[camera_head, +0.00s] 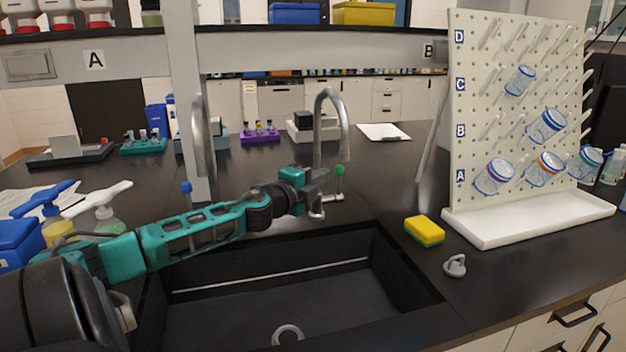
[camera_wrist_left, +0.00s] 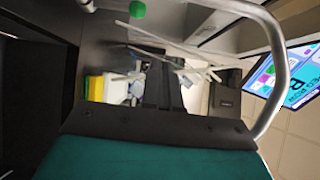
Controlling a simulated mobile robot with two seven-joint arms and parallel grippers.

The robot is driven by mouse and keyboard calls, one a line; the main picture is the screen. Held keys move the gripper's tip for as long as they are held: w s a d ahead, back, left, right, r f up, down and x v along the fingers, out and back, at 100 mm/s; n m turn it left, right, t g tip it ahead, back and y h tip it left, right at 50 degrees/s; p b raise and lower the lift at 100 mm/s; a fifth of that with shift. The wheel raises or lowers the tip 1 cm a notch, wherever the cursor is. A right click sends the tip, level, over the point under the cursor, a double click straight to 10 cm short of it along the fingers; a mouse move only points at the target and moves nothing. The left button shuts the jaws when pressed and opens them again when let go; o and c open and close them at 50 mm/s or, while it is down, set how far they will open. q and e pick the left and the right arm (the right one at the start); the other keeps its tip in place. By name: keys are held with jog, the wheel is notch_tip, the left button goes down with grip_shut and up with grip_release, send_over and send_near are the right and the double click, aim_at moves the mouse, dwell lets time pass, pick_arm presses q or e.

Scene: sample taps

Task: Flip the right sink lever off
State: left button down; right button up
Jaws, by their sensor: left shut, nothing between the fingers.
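The right tap has a tall curved metal spout (camera_head: 333,98) behind the sink. Its lever carries a green knob (camera_head: 340,169), upright on the right side of the tap base. In the left wrist view the green knob (camera_wrist_left: 137,9) is at the top edge and the spout (camera_wrist_left: 283,70) curves down the right side. My left arm reaches across the sink from the left. Its gripper (camera_head: 322,179) is at the tap base, just left of the green knob; I cannot tell whether it touches the tap. The dark fingers (camera_wrist_left: 163,84) are shut and empty. My right gripper is out of view.
The black sink (camera_head: 290,290) lies below my left arm. A left tap with a blue knob (camera_head: 186,187) stands behind the arm. A yellow-green sponge (camera_head: 424,231), a small grey stopper (camera_head: 455,265) and a white pegboard (camera_head: 480,60) with bottles are at the right.

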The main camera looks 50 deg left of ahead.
pick_arm(q)
jog(key=shift+s+d+r, duration=0.15)
jog(key=shift+s+r, duration=0.05)
jog(key=shift+s, duration=0.8)
